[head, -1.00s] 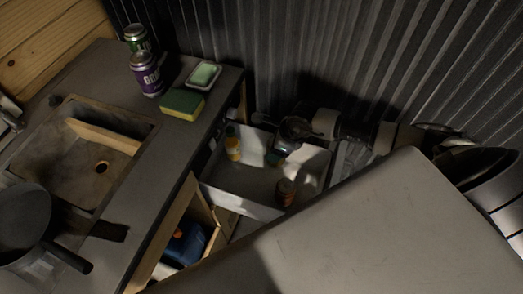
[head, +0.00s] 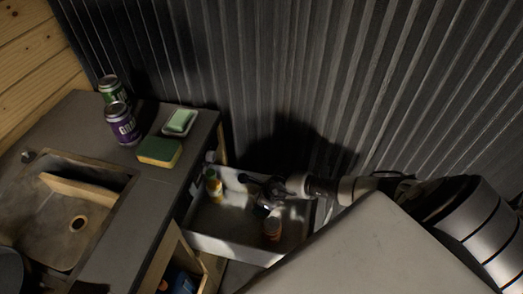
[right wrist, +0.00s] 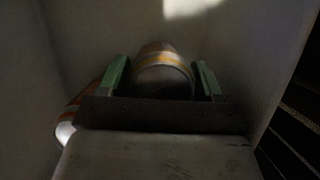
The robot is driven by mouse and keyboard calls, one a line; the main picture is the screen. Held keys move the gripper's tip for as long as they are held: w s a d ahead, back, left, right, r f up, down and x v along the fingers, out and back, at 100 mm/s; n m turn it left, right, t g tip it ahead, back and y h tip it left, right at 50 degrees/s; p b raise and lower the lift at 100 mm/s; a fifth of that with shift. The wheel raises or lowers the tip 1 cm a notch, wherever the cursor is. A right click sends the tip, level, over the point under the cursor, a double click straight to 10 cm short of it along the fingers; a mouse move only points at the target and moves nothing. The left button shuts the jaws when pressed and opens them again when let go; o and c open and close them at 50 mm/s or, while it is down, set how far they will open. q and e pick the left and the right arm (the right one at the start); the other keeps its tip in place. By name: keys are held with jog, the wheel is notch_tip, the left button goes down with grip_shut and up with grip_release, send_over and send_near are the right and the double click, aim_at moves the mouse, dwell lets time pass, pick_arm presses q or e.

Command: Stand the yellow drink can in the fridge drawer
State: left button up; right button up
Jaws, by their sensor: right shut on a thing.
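My right gripper (head: 264,200) reaches down into the open white fridge drawer (head: 232,247) from the right. In the right wrist view, its green-padded fingers (right wrist: 160,82) are shut on a can with a yellow-orange band (right wrist: 160,66), taken to be the yellow drink can. In the head view the held can is hidden or too dark to make out. Whether it touches the drawer floor cannot be told. My left gripper is out of view.
A yellow container (head: 214,187) stands at the drawer's left, and an orange-brown one (head: 272,229) nearer its front. The counter holds a purple can (head: 122,124), green can (head: 111,89), sponge (head: 159,152) and soap dish (head: 180,122).

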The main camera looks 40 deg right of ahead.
jog(key=shift+r, duration=0.1)
jog(key=o, duration=1.1)
jog(key=shift+o, duration=0.2)
jog(key=shift+r, duration=0.1)
jog(key=p+v, duration=0.1)
jog(key=v, duration=1.1)
